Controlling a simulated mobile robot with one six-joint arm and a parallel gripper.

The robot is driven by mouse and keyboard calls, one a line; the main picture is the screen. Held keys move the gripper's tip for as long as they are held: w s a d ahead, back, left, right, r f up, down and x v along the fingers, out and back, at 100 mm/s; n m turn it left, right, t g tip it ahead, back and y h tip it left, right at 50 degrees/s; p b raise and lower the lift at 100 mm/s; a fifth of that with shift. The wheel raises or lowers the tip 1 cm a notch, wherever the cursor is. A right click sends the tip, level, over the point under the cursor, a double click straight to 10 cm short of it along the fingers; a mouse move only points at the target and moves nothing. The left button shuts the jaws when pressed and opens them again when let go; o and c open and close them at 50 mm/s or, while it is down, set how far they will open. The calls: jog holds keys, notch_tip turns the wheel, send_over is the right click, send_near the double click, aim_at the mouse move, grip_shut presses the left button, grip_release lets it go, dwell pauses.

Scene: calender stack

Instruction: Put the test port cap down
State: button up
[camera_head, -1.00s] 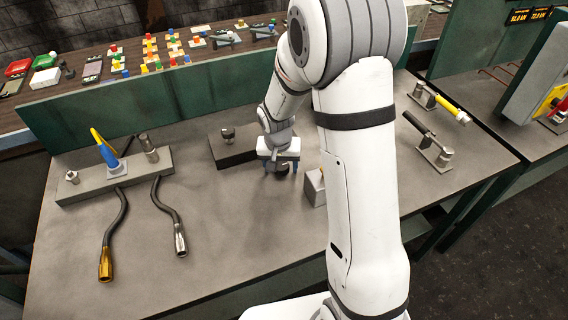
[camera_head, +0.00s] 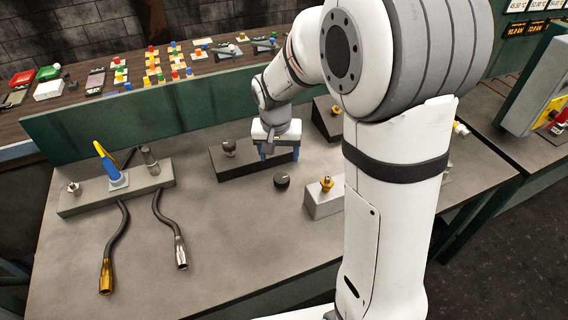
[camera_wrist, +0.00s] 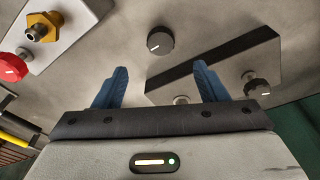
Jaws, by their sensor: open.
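The test port cap, a small dark round cap (camera_head: 282,181), rests on the grey bench top in front of the dark block. In the wrist view the cap (camera_wrist: 160,40) shows its top with a pale line, beyond the fingertips and between their directions. My gripper (camera_head: 279,153) is open and empty, behind the cap and apart from it, close to the right end of the dark block. Its two blue fingers (camera_wrist: 160,80) are spread wide in the wrist view. A brass fitting (camera_head: 327,184) stands on a light grey block to the right of the cap.
The dark block (camera_head: 236,167) carries a dark knob (camera_head: 229,147). The light grey block (camera_head: 318,205) stands right of the cap. A grey base with hoses (camera_head: 75,203) lies left. My arm hides much of the bench's right side. Bench room is clear in front of the cap.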

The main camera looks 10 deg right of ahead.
jog(key=s+d+r+n, duration=0.1)
jog(key=s+r, duration=0.3)
jog(key=s, duration=0.6)
jog(key=s+d+r+n+t, duration=0.1)
jog(key=s+d+r, duration=0.3)
jog(key=s, duration=0.6)
jog(key=shift+s+r+n+y, duration=0.15)
jog(key=shift+s+n+y, duration=0.25)
jog(key=shift+n, duration=0.2)
